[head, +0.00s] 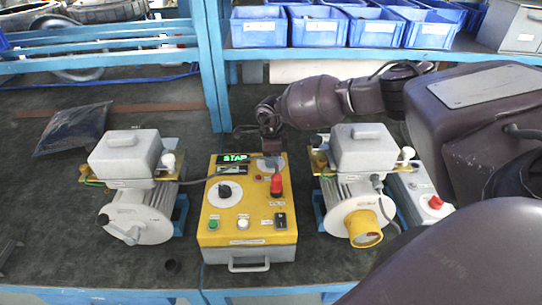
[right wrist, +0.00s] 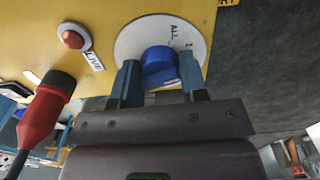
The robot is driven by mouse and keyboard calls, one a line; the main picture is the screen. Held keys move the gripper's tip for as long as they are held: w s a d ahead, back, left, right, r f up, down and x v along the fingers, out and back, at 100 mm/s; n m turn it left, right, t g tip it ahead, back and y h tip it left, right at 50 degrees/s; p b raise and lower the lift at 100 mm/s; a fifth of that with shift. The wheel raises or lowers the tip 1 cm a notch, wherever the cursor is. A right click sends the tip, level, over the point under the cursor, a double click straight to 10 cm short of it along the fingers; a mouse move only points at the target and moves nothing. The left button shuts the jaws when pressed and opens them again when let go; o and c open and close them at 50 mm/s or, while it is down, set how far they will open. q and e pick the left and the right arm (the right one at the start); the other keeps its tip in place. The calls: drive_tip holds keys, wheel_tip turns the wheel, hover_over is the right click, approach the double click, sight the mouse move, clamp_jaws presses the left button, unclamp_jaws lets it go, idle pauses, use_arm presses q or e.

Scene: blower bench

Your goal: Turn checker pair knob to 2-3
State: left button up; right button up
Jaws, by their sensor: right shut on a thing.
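The yellow checker box (head: 208,232) stands on the bench between two motor blowers. My right gripper (head: 270,145) reaches down to the dial at its upper right. In the right wrist view the gripper (right wrist: 159,64) is shut on a blue knob (right wrist: 160,70), one finger on each side. The knob sits on a white round dial (right wrist: 130,42) with "ALL" and a partly hidden label starting with "1". The knob's pointer mark and the other labels cannot be made out. In the head view the gripper hides the knob. My left gripper is not in view.
A red plug (head: 276,185) stands up from the box just below the gripper. The box also has a green display (head: 235,158), a black knob (head: 225,191) and a live lamp (right wrist: 73,39). Blowers stand left (head: 128,155) and right (head: 360,150). Blue bins (head: 258,32) line the shelf.

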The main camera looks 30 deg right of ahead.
drive_tip(key=m+p, duration=0.2)
drive_tip(key=m, duration=0.3)
drive_tip(key=shift+r+m, duration=0.1)
drive_tip(key=shift+m, duration=1.1)
drive_tip(key=o, duration=0.9)
wheel_tip(320, 180, up, 11)
drive_tip(key=shift+f, duration=0.15)
